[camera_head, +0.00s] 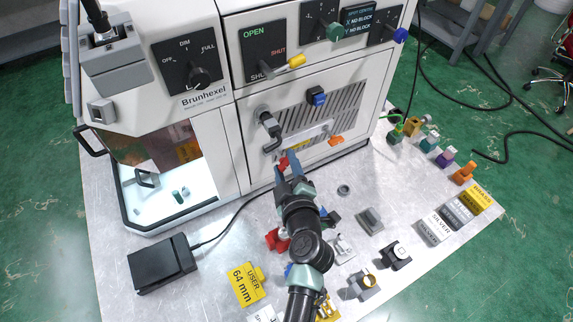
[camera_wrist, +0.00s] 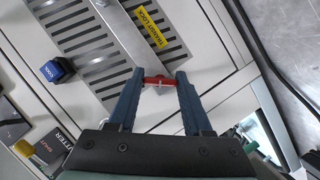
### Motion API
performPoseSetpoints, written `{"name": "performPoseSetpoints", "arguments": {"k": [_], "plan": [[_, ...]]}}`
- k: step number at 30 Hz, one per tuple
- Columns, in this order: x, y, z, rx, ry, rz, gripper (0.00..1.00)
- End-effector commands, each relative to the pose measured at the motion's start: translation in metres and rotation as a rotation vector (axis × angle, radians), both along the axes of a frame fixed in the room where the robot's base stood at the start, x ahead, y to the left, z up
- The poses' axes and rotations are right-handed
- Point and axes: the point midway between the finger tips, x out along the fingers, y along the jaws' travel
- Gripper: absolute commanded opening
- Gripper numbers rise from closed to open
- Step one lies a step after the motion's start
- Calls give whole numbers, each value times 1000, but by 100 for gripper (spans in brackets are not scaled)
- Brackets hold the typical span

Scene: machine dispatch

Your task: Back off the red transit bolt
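The red transit bolt (camera_wrist: 158,80) shows in the wrist view as a short red crossbar on the machine's front panel, below a yellow "TRANSIT LOCK" label (camera_wrist: 151,28). In the head view the bolt (camera_head: 283,162) is a small red piece at the fingertips. My gripper (camera_head: 288,168) reaches up to the lower front of the machine. In the wrist view its two blue fingers (camera_wrist: 160,84) stand apart, one at each end of the crossbar. I cannot tell whether they press on it or only stand around it.
A grey bent handle (camera_head: 270,130) and a blue "COOL" knob (camera_head: 317,97) stick out from the panel near my gripper. An orange piece (camera_head: 336,140) is to the right. A black box (camera_head: 161,263) and several small parts lie on the metal table (camera_head: 215,275).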

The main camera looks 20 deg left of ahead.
Motion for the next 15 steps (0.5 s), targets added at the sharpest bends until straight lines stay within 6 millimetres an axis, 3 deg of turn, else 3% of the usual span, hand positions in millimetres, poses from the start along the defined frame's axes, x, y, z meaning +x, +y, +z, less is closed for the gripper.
{"name": "performPoseSetpoints", "arguments": {"k": [1,5,15], "plan": [[0,0,0,0,0,0,27],[0,0,0,0,0,0,5],[0,0,-5,-23,-31,1,5]]}}
